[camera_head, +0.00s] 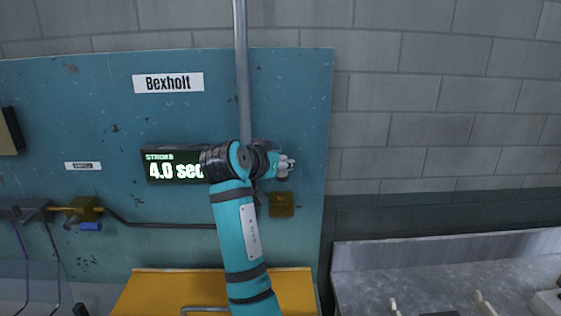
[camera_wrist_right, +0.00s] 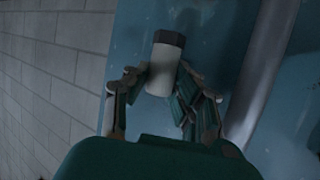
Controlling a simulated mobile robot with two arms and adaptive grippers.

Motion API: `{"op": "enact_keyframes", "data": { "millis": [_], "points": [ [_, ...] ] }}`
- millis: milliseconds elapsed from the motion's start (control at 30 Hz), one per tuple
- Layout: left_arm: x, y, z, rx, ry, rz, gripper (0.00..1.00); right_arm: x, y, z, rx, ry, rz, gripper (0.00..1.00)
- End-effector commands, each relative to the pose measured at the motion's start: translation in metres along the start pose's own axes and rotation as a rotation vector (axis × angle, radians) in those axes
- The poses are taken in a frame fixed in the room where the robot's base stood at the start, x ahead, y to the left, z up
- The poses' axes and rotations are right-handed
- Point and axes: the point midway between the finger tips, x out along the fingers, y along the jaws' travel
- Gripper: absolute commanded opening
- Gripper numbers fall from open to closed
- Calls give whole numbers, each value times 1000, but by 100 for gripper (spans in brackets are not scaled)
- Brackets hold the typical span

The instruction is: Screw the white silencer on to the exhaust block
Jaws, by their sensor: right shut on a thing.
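In the right wrist view, the white silencer (camera_wrist_right: 162,72) has a dark grey end and sits between the fingers of my right gripper (camera_wrist_right: 158,88), which is shut on it. Any part of the silencer there is too small to tell. A brass block (camera_head: 281,205) is on the panel just below the gripper, apart from it; I cannot tell for sure whether it is the exhaust block. My left gripper is not in view.
The teal panel (camera_head: 100,120) carries a display (camera_head: 161,168) reading 4.0 sec, a grey vertical pipe (camera_head: 242,60), and a brass fitting (camera_head: 84,208) with a blue part at left. A yellow cabinet (camera_head: 150,290) and a grey bench (camera_head: 370,265) are below. The right wall is bare.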

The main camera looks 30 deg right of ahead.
Motion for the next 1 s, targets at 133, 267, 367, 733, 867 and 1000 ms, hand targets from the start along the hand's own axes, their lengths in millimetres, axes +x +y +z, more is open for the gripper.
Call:
{"op": "enact_keyframes", "data": {
  "millis": [133, 267, 367, 733, 867, 1000],
  "points": [
    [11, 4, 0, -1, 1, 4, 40, 5, 1, 11, 0, 0, 0, 1],
    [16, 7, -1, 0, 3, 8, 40, 7, 1, 18, 0, 0, 0, 1],
    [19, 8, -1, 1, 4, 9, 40, 9, 1, 23, 0, 0, 0, 1],
    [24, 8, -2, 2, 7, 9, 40, 13, 1, 31, 1, 1, -1, 1],
    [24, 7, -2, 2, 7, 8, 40, 13, 1, 31, 1, 1, -1, 1],
    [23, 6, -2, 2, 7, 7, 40, 12, 1, 31, 1, 1, -1, 1]
  ]
}}
